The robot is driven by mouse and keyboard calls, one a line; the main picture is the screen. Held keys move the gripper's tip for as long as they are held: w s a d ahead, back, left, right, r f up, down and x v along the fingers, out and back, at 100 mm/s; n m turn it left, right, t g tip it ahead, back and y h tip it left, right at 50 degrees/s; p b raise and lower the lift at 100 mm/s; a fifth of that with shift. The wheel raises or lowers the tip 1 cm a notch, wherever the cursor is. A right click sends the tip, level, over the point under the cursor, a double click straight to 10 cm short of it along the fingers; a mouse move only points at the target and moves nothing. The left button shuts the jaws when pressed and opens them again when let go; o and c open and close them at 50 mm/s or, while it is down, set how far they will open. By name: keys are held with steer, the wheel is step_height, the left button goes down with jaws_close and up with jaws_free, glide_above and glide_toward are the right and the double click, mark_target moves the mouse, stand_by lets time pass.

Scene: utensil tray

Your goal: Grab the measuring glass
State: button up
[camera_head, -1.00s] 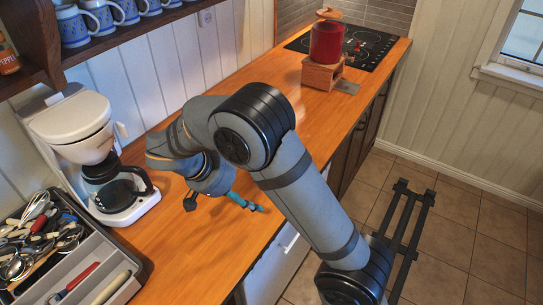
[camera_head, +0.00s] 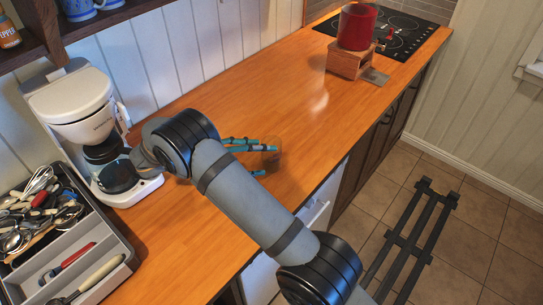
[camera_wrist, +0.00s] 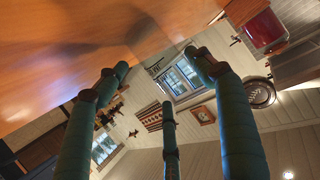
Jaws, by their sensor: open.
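A small clear glass (camera_head: 272,158), faint against the wood, stands on the counter right of the middle; it appears to be the measuring glass. My gripper (camera_head: 262,161) has teal fingers, spread open and pointing right. The fingertips are at the glass, with one finger on its far side and one on its near side; I cannot tell whether they touch it. In the wrist view my gripper's fingers (camera_wrist: 158,76) are apart, and the glass is hard to make out between them.
A white coffee maker (camera_head: 83,110) and a grey utensil tray (camera_head: 120,262) stand at the left. A red pot (camera_head: 356,27) on a wooden box (camera_head: 347,64) is at the far end by the black cooktop (camera_head: 410,30). The counter (camera_head: 240,90) beyond my gripper is clear.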

mark_target(264, 156)
steer(key=p+x, duration=0.1)
steer(key=x, duration=0.1)
steer(key=p+x, duration=0.1)
steer(key=x, duration=0.1)
steer(key=shift+d+f, duration=0.25)
steer(key=shift+f, duration=0.15)
steer(key=shift+c, duration=0.6)
steer(key=c, duration=0.7)
steer(key=shift+c, duration=0.8)
